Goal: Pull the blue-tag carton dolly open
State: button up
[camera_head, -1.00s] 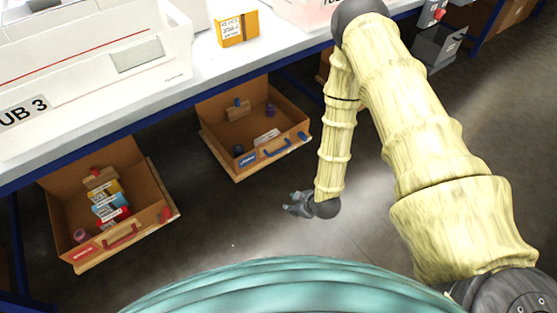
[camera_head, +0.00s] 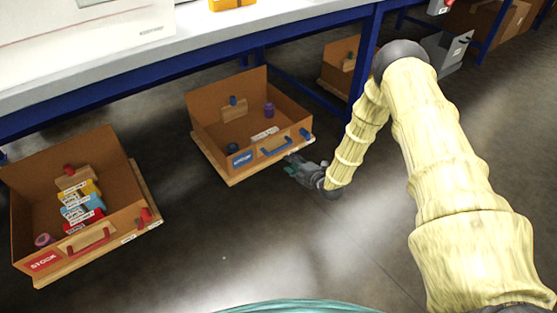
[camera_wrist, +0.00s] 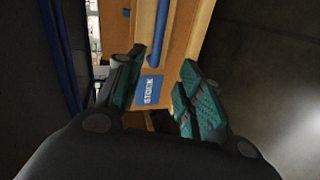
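The blue-tag carton dolly (camera_head: 207,136) is an open brown carton on a wooden base below the table's front edge. Its front has a blue tag (camera_head: 242,158) and a blue handle (camera_head: 277,147). My gripper (camera_head: 291,160) is close to the right end of that front, near the handle. In the wrist view my gripper (camera_wrist: 160,88) is open, its two green-padded fingers apart. The blue tag (camera_wrist: 150,90) reading "STOCK" shows between them, and the blue handle (camera_wrist: 158,35) lies beyond the fingertips. I cannot tell whether a finger touches the carton.
A similar red-tag carton dolly (camera_head: 140,222) with small boxes stands at the left. A blue table leg (camera_head: 362,60) rises just behind my forearm. Another brown carton (camera_head: 336,75) is farther back under the table. The floor (camera_head: 230,235) in front is clear.

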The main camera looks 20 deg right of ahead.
aim_at(278, 150)
jog(key=shift+n+t, duration=0.3)
jog(key=shift+n, duration=0.5)
jog(key=shift+w+d+b+x, duration=0.1)
jog(key=shift+d+b+x, duration=0.2)
jog(key=shift+b+x, duration=1.3)
jog(key=shift+w+d+b+x, duration=0.1)
jog(key=shift+d+b+x, duration=0.35)
jog(key=shift+x, duration=2.1)
jog(key=shift+w+d+b+x, duration=0.1)
jog(key=shift+b+x, duration=1.15)
jog(key=shift+x, duration=0.85)
grip_shut()
